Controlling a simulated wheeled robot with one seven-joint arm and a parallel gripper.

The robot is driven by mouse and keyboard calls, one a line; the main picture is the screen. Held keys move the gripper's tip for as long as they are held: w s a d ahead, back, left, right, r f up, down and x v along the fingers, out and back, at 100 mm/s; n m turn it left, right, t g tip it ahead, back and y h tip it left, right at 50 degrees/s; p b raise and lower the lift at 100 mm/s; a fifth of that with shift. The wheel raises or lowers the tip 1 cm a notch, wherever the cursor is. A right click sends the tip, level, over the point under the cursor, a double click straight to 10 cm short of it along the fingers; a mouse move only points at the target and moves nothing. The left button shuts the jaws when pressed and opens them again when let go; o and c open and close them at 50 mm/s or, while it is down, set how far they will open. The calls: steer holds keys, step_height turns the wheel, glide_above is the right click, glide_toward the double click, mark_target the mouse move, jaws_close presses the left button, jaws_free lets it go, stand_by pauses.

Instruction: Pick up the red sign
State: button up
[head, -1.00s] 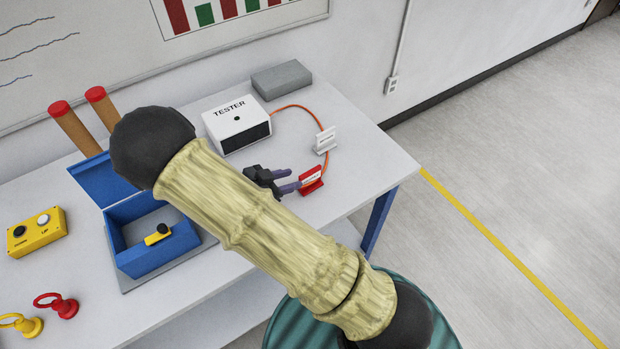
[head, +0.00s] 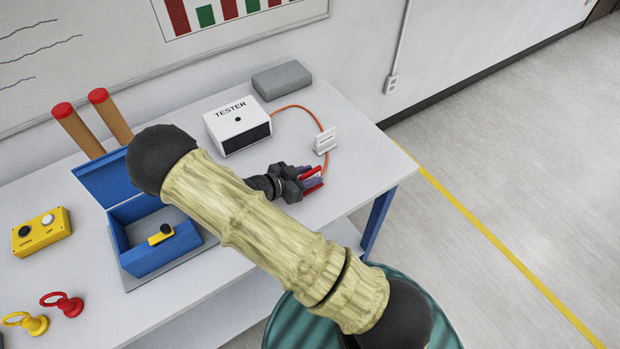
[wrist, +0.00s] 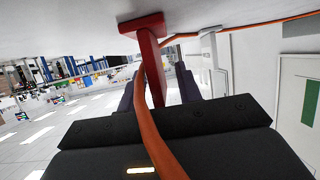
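The red sign (head: 311,171) stands on the white table to the right of the tester, partly hidden by my gripper (head: 313,181). In the wrist view, which is upside down, the red sign (wrist: 151,62) is seen edge-on with its base on the table. My gripper (wrist: 157,90) is open, with one purple finger on each side of the sign. A gap shows between the sign and each finger.
An orange cable (wrist: 150,115) crosses close before the wrist camera. A white sign (head: 325,141) stands just behind the red one. The tester (head: 238,124), a grey block (head: 282,80) and a blue open box (head: 150,262) are also on the table.

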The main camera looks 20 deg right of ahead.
mark_target(310, 171)
steer(key=shift+w+d+f, duration=0.1)
steer(key=shift+d+f, duration=0.05)
steer(key=shift+d, duration=0.15)
jaws_close()
stand_by(0.5)
step_height(310, 171, up, 10)
steer(key=shift+b, duration=0.45)
stand_by(0.5)
